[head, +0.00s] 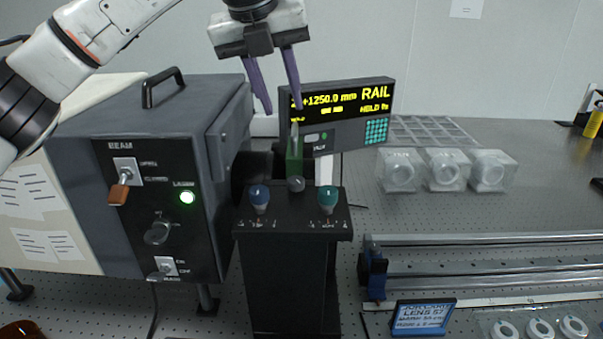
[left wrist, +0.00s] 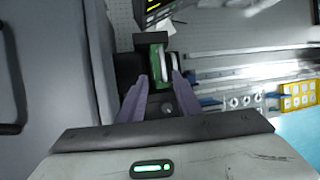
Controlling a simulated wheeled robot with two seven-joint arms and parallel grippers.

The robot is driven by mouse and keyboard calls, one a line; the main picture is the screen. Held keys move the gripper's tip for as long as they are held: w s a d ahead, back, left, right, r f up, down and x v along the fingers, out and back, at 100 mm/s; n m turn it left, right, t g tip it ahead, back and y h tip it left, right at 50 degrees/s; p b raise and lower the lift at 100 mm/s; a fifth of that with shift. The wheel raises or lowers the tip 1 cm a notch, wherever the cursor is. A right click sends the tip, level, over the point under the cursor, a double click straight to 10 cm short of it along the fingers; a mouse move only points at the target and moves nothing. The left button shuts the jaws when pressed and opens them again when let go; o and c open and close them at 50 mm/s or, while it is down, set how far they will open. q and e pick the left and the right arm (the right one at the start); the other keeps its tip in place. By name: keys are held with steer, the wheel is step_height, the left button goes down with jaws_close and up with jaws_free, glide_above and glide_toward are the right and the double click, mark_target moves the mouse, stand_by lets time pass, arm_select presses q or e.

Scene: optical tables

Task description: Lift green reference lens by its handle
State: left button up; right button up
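The green reference lens (head: 294,158) stands upright in the dark holder behind the black control post, with a thin handle sticking up from it. In the left wrist view the green lens (left wrist: 156,66) shows just beyond the fingertips, roughly between them. My left gripper (head: 284,110) points down with its two purple fingers apart, above the lens handle. It also shows in the left wrist view (left wrist: 160,78), with nothing held between the fingers. The lower part of the lens is hidden by the post. My right gripper is not in view.
A grey beam box (head: 150,215) stands close on the left. The RAIL display (head: 345,100) is right behind the lens. The control post (head: 290,222) with knobs is in front. Clear cases (head: 443,170) and metal rails (head: 490,262) lie to the right.

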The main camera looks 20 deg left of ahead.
mark_target(294, 127)
arm_select(q)
steer(key=x, duration=0.2)
steer(key=w+p+x, duration=0.1)
steer(key=x, duration=0.2)
steer(key=shift+w+d+p, duration=0.1)
steer(key=shift+d+p, duration=0.05)
steer(key=shift+p, duration=0.15)
steer(key=shift+w+f, duration=0.2)
steer(key=shift+f, duration=0.2)
steer(key=shift+c, duration=0.4)
steer(key=c, duration=0.7)
jaws_close()
steer(key=shift+r, duration=0.15)
